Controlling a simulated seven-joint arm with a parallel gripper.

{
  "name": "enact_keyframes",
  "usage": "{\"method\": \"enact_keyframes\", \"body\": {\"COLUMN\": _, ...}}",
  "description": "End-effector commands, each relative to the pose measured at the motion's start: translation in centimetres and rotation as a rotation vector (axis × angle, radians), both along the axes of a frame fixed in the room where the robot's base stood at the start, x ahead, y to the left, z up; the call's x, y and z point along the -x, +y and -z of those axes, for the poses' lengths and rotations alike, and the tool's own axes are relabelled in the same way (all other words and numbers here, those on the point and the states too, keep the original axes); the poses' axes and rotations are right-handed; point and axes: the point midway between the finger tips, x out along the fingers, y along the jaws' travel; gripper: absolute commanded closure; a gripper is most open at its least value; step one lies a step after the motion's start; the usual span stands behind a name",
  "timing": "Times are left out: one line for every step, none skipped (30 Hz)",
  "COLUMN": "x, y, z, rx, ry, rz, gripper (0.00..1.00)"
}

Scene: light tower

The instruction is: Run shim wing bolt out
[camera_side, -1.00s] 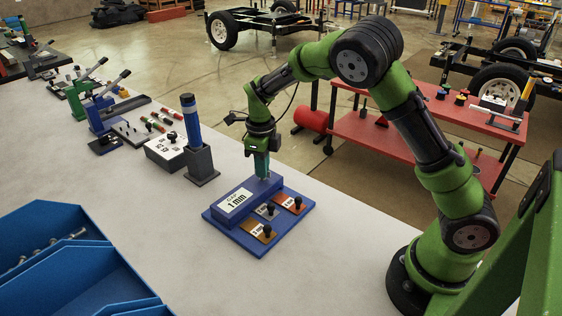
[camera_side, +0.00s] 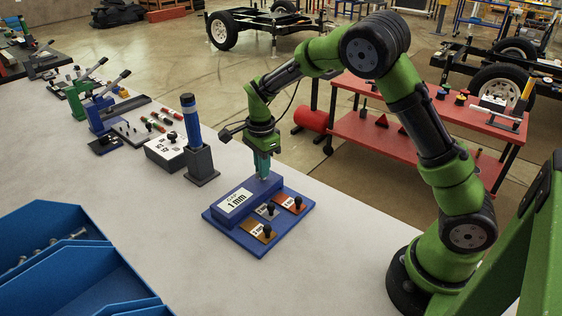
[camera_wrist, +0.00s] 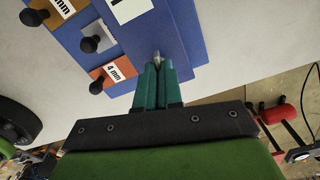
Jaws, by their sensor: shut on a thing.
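The shim fixture is a blue base plate (camera_side: 232,238) on the pale bench, with a raised blue block (camera_side: 262,190) labelled "1 mm". My gripper (camera_side: 263,175) points straight down over the block's far right end. In the wrist view my gripper's teal fingers (camera_wrist: 157,68) are closed together around a small metal wing bolt (camera_wrist: 157,55). Only the bolt's top shows between the fingertips; its shank is hidden. In the side view the fingers hide the bolt.
Shim plates with black knobs lie on the base plate: an orange 4 mm one (camera_wrist: 112,73), a grey one (camera_side: 267,211) and a brown one (camera_side: 258,231). A dark holder with a blue-handled tool (camera_side: 191,120) stands to the left. Blue bins (camera_side: 60,260) sit at front left.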

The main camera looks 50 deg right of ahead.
Motion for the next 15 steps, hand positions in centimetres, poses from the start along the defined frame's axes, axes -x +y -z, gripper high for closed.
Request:
{"method": "enact_keyframes", "body": {"x": -0.02, "y": 0.00, "z": 0.23, "rx": 0.002, "ry": 0.000, "rz": -0.049, "gripper": 1.00}}
{"method": "enact_keyframes", "body": {"x": -0.02, "y": 0.03, "z": 0.24, "rx": 0.001, "ry": 0.000, "rz": -0.078, "gripper": 1.00}}
{"method": "enact_keyframes", "body": {"x": -0.02, "y": 0.04, "z": 0.25, "rx": 0.001, "ry": 0.000, "rz": -0.116, "gripper": 1.00}}
{"method": "enact_keyframes", "body": {"x": -0.02, "y": 0.04, "z": 0.25, "rx": 0.001, "ry": 0.000, "rz": -0.144, "gripper": 1.00}}
{"method": "enact_keyframes", "body": {"x": -0.02, "y": 0.03, "z": 0.25, "rx": 0.001, "ry": 0.000, "rz": -0.172, "gripper": 1.00}}
{"method": "enact_keyframes", "body": {"x": -0.02, "y": 0.01, "z": 0.26, "rx": 0.001, "ry": 0.000, "rz": -0.211, "gripper": 1.00}}
{"method": "enact_keyframes", "body": {"x": -0.02, "y": 0.01, "z": 0.26, "rx": 0.002, "ry": 0.000, "rz": -0.239, "gripper": 1.00}}
{"method": "enact_keyframes", "body": {"x": -0.02, "y": 0.01, "z": 0.26, "rx": 0.002, "ry": 0.000, "rz": -0.268, "gripper": 1.00}}
{"method": "enact_keyframes", "body": {"x": -0.02, "y": 0.01, "z": 0.26, "rx": 0.002, "ry": 0.000, "rz": -0.306, "gripper": 1.00}}
{"method": "enact_keyframes", "body": {"x": -0.03, "y": 0.02, "z": 0.26, "rx": 0.002, "ry": 0.000, "rz": -0.335, "gripper": 1.00}}
{"method": "enact_keyframes", "body": {"x": -0.03, "y": 0.03, "z": 0.27, "rx": 0.001, "ry": 0.000, "rz": -0.364, "gripper": 1.00}}
{"method": "enact_keyframes", "body": {"x": -0.03, "y": 0.03, "z": 0.27, "rx": 0.001, "ry": 0.000, "rz": -0.402, "gripper": 1.00}}
{"method": "enact_keyframes", "body": {"x": -0.03, "y": 0.01, "z": 0.27, "rx": 0.002, "ry": 0.000, "rz": -0.430, "gripper": 1.00}}
{"method": "enact_keyframes", "body": {"x": -0.03, "y": -0.01, "z": 0.27, "rx": 0.002, "ry": 0.000, "rz": -0.458, "gripper": 1.00}}
{"method": "enact_keyframes", "body": {"x": -0.03, "y": 0.00, "z": 0.27, "rx": 0.002, "ry": 0.000, "rz": -0.496, "gripper": 1.00}}
